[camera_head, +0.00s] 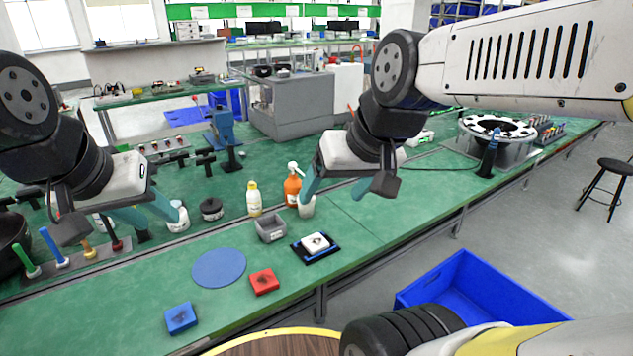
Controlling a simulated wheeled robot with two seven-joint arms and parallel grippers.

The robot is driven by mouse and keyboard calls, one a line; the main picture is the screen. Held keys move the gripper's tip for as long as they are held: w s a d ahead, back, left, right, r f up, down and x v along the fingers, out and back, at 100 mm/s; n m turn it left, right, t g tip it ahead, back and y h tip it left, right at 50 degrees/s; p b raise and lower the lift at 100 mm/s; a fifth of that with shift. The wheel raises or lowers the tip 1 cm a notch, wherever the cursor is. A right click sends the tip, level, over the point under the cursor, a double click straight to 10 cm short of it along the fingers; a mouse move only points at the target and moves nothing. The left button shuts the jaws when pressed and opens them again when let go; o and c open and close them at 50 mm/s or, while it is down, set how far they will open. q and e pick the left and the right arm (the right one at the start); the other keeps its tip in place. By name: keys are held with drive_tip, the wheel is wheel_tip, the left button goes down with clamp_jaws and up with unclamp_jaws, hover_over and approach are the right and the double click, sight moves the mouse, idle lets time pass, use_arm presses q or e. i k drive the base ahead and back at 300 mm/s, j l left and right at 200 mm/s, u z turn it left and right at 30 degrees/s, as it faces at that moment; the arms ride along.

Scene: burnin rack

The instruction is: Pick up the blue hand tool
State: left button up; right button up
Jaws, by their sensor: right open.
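Several upright hand tools stand in a row on a dark rack at the far left. The one with the blue handle (51,246) stands between a green one (24,258) and a yellow one (88,250). My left gripper (150,218) is to the right of this row in the picture. Its teal fingers look apart, with nothing seen held between them. My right gripper (337,190) is over the middle of the bench, far from the row, open and empty. A white cup stands behind its left finger in the picture.
A grey bin (270,230), orange pump bottle (292,187), pale bottle (254,200) and black jar (212,209) stand mid-bench. Blue disc (219,268), red block (264,282) and blue block (181,318) lie near the front edge. A blue crate (470,285) sits below, right.

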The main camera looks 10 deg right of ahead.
sight(62, 262)
drive_tip(key=u, duration=1.4)
